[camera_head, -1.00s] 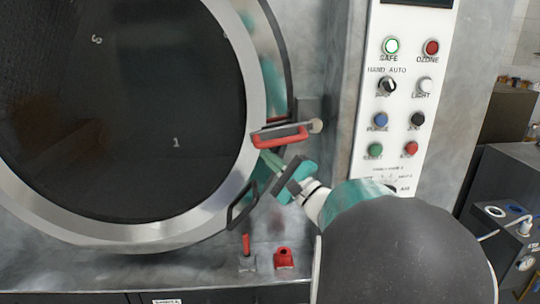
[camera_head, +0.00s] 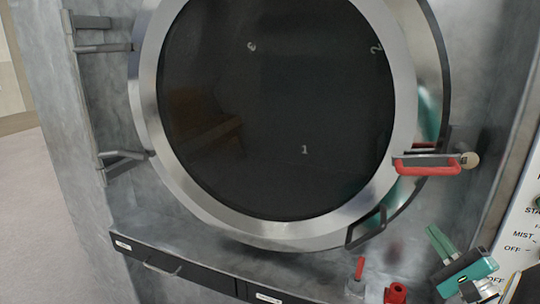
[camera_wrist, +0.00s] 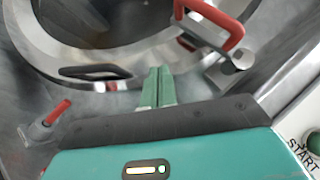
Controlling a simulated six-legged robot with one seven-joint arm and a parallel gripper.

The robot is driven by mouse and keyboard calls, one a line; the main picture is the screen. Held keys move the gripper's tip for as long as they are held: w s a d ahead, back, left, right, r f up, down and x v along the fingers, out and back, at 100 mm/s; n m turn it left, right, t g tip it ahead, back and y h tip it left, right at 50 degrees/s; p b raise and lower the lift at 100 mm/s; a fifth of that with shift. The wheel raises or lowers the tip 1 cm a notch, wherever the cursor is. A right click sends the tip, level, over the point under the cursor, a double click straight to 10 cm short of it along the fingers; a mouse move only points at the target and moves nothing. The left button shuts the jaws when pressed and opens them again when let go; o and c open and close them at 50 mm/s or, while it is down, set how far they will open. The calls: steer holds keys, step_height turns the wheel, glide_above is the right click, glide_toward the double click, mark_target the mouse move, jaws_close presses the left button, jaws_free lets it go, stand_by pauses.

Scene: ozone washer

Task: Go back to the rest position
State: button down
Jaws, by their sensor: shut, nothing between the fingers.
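My gripper (camera_head: 441,240) is at the lower right of the head view, in front of the washer and right of its round door. Its green fingers are together and hold nothing. In the wrist view the closed fingers (camera_wrist: 158,88) point toward the door ring. The round door (camera_head: 285,110) has a dark window and a metal ring. The red door handle (camera_head: 428,167) is above and slightly left of my gripper, apart from it. It also shows in the wrist view (camera_wrist: 222,22), above and right of the fingertips.
A dark loop handle (camera_head: 366,229) is on the door's lower right rim. A red lever (camera_head: 359,268) and a red fitting (camera_head: 395,293) stand on the ledge below. The control panel (camera_head: 525,225) is at the right edge. Open floor (camera_head: 65,200) is at the left.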

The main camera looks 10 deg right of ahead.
steer(key=w+a+f+n+g+y, duration=0.1)
steer(key=w+a+n+g+y, duration=0.2)
steer(key=a+n+g+y, duration=0.85)
steer(key=s+a+f+n+g+h, duration=0.2)
steer(key=s+a+f+n+h, duration=0.1)
steer(key=s+a+n+h, duration=0.2)
steer(key=s+a+f+n+g+h, duration=0.3)
steer(key=a+h, duration=0.6)
steer(key=a, duration=0.3)
steer(key=shift+s+a+n, duration=0.15)
steer(key=shift+s+n, duration=0.75)
steer(key=shift+n, duration=0.15)
